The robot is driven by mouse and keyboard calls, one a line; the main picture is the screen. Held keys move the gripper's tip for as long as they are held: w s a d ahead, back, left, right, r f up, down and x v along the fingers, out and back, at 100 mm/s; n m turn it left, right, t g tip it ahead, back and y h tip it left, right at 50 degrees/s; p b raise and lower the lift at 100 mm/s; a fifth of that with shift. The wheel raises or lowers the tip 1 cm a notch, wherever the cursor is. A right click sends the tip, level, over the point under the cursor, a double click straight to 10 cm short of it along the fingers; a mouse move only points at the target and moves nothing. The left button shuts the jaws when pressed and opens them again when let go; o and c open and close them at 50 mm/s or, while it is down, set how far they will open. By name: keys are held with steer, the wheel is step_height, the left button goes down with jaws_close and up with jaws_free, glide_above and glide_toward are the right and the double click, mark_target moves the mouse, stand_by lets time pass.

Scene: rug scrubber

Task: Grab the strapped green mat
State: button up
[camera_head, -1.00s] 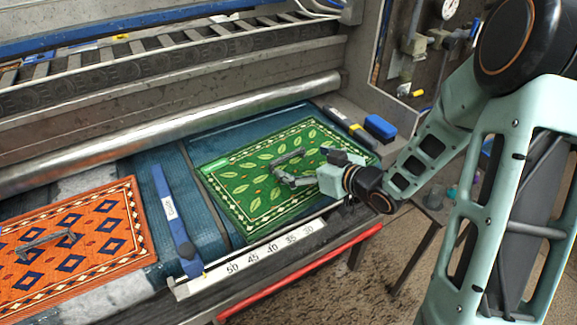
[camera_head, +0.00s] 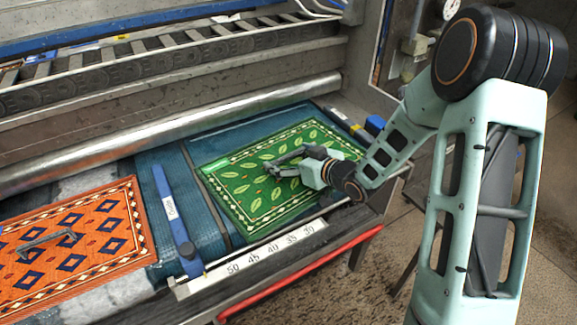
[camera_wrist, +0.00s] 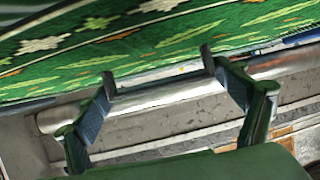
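The green mat (camera_head: 250,188), with pale leaf patterns and a cream border, lies flat on the blue bed of the machine at the middle of the head view. My gripper (camera_head: 283,164) is low over its middle, where the mat's dark handle is; fingers and handle overlap there, so I cannot tell whether they touch. In the wrist view my gripper (camera_wrist: 158,72) has its two fingers spread apart with nothing clearly between them. The green mat (camera_wrist: 185,38) fills the top of that view. A grey band crosses its upper left corner; I cannot tell if it is the handle.
An orange mat (camera_head: 105,245) with a grey handle (camera_head: 48,241) lies at the left. A blue bar (camera_head: 172,215) stands between the mats. A metal roller (camera_head: 150,137) runs behind them. A numbered scale (camera_head: 270,250) and red rail (camera_head: 300,275) edge the front.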

steer(key=c, duration=1)
steer(key=shift+r, duration=0.1)
steer(key=shift+r, duration=0.1)
